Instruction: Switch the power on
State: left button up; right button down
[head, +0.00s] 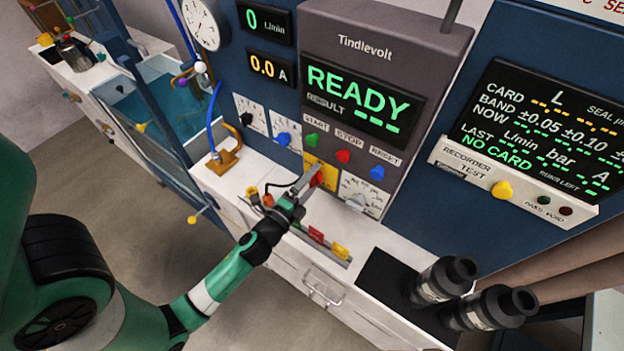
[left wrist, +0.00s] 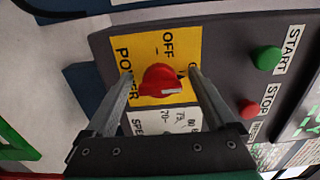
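The red power knob (left wrist: 160,80) sits on a yellow plate (left wrist: 180,40) marked POWER and OFF; another label on the plate is partly hidden behind a finger. The knob also shows in the head view (head: 317,179), partly covered by my gripper. My left gripper (head: 308,182) is at the plate. In the left wrist view its fingers (left wrist: 161,75) stand on either side of the knob, with a visible gap to each side. A pale mark shows on the knob's lower right; I cannot tell its setting. My right gripper is not in view.
The grey panel (head: 385,30) carries a screen (head: 362,98) reading READY, with green START (head: 311,140), red STOP (head: 343,156) and blue RESET (head: 377,172) buttons close by. A speed dial (head: 356,203) is beside the plate. Dark cylinders (head: 445,281) stand at lower right.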

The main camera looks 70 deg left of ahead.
pick_arm(q)
jog(key=shift+s, duration=0.1)
jog(key=b+v, duration=0.5)
jog(key=v, duration=0.6)
jog(key=shift+s+d+b, duration=0.15)
jog(key=shift+d+b, duration=0.05)
jog(key=shift+b, duration=0.1)
